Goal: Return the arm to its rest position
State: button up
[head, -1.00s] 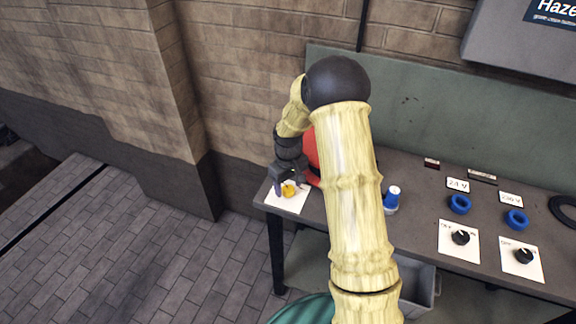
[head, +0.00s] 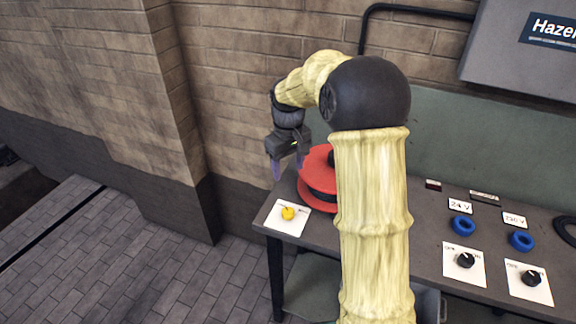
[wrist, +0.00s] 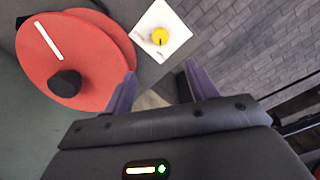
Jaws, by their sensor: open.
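My gripper (head: 288,168) hangs above the left end of the workbench, clear of the bench top. In the wrist view its two purple fingers (wrist: 158,92) are apart with nothing between them. A yellow knob (head: 288,213) on a white card sits at the bench's left corner, below the gripper; it also shows in the wrist view (wrist: 159,36). My arm crosses the middle of the head view and hides part of the bench.
A red reel (head: 318,200) with a black knob stands right beside the gripper. Blue rings (head: 462,225) and black dials (head: 465,260) on white cards lie along the bench (head: 405,205). A grey box (head: 520,45) hangs on the wall. The tiled floor at left is clear.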

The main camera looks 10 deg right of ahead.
jog(key=shift+s, duration=0.1)
dwell(0.4)
jog(key=s+f+m+t, duration=0.1)
jog(key=s+f+m, duration=0.1)
jog(key=s, duration=0.8)
jog(key=s+f+m+t, duration=0.1)
jog(key=s+m, duration=0.1)
jog(key=s, duration=0.9)
jog(key=shift+a+f+t, duration=0.3)
jog(key=shift+f, duration=0.05)
